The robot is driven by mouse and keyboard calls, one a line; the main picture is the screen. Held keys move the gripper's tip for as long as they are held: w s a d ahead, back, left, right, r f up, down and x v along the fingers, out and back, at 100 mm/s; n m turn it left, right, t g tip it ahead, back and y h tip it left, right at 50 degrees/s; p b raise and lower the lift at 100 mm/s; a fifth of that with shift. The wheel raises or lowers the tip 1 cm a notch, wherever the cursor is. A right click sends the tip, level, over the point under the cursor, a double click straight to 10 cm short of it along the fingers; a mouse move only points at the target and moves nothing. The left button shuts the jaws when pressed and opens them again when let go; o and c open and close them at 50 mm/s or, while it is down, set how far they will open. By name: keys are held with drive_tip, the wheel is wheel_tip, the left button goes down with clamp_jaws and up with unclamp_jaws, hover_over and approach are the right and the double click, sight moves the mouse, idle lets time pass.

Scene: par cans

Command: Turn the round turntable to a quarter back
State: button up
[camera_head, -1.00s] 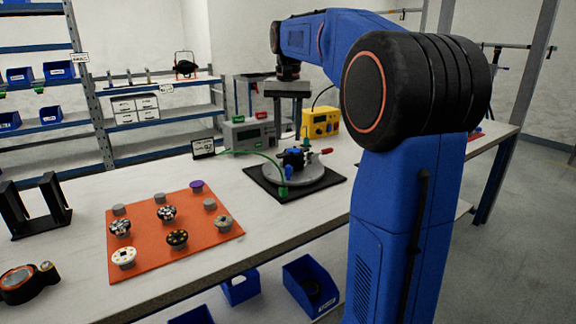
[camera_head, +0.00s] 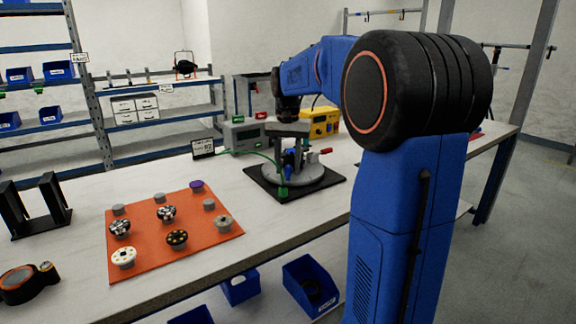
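The round turntable (camera_head: 312,181) is a grey disc on a black square mat (camera_head: 262,184) on the bench. It carries a blue fixture (camera_head: 289,158), a red-tipped part (camera_head: 326,151) and a green part (camera_head: 283,191) at its front edge. My gripper (camera_head: 287,158) points down over the disc, its grey body just above the fixture. Its fingers look apart, one on each side of the blue fixture. Whether they touch it I cannot tell. The gripper body hides the fixture's top and part of the disc's back.
A grey instrument (camera_head: 247,136) and a yellow one (camera_head: 324,123) stand close behind the turntable. A green cable runs from the grey instrument toward the disc. A small sign (camera_head: 204,148) stands to the left. An orange mat (camera_head: 148,254) with several round parts lies at the front left.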

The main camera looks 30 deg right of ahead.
clamp_jaws()
drive_tip(key=shift+w+a, duration=0.1)
